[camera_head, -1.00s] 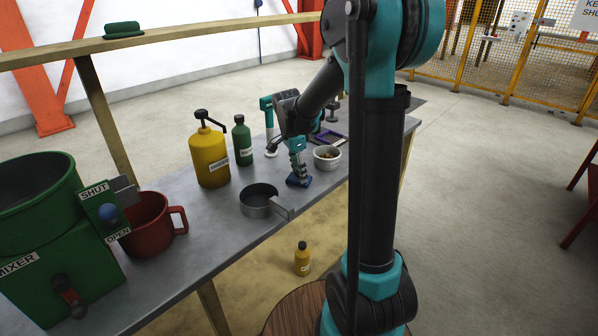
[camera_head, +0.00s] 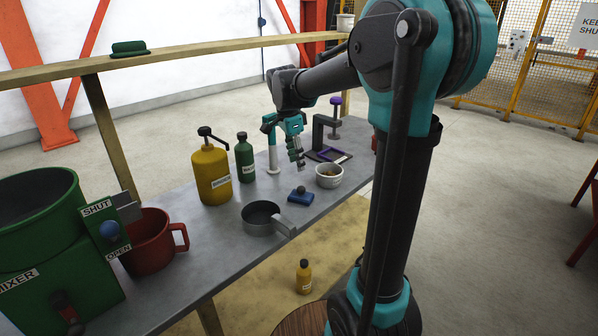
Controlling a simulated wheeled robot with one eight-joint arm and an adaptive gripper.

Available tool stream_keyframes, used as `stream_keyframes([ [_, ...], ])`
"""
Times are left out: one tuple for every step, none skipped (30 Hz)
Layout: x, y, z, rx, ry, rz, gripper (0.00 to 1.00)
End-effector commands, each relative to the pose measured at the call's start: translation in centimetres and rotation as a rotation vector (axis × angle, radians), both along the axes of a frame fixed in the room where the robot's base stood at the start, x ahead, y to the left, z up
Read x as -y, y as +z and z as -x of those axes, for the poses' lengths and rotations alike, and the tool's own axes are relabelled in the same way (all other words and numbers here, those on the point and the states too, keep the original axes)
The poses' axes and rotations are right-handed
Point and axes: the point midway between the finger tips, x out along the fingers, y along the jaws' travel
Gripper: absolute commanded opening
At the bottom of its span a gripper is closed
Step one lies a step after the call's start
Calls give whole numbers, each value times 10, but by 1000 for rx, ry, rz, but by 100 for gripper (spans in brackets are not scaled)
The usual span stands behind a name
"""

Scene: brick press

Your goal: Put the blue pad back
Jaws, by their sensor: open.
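The blue pad (camera_head: 300,197) lies flat on the grey bench, with a dark round knob on its top. It sits between the grey pan and the white bowl. My gripper (camera_head: 299,163) is open and empty, pointing down above and a little behind the pad, clear of it. The bench (camera_head: 225,238) is bare right around the pad.
A grey pan (camera_head: 262,217) and a white bowl (camera_head: 329,176) flank the pad. Behind stand a yellow pump bottle (camera_head: 211,172), a green bottle (camera_head: 244,158) and a dark press (camera_head: 327,135). A red mug (camera_head: 150,242) and green mixer (camera_head: 50,250) are left.

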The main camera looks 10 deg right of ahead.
Motion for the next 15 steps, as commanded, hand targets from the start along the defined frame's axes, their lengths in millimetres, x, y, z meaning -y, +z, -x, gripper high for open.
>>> stream_keyframes([
  [0,1,2,1,7,-1,45],
  [1,0,4,2,19,-2,45],
  [3,-3,8,3,44,-6,45],
  [5,-7,12,6,72,-9,45],
  [8,-11,17,9,107,-13,45],
  [12,-19,26,16,167,-17,45],
  [16,-27,34,22,219,-20,45],
  [20,-35,43,29,278,-23,45],
  [24,-46,56,41,363,-25,45],
  [28,-56,67,50,428,-26,45],
  [32,-65,77,61,495,-23,45],
  [36,-77,91,74,585,-19,45],
  [39,-86,102,85,651,-13,45],
  [42,-95,113,97,717,-6,45],
  [45,-107,128,111,804,6,45],
])
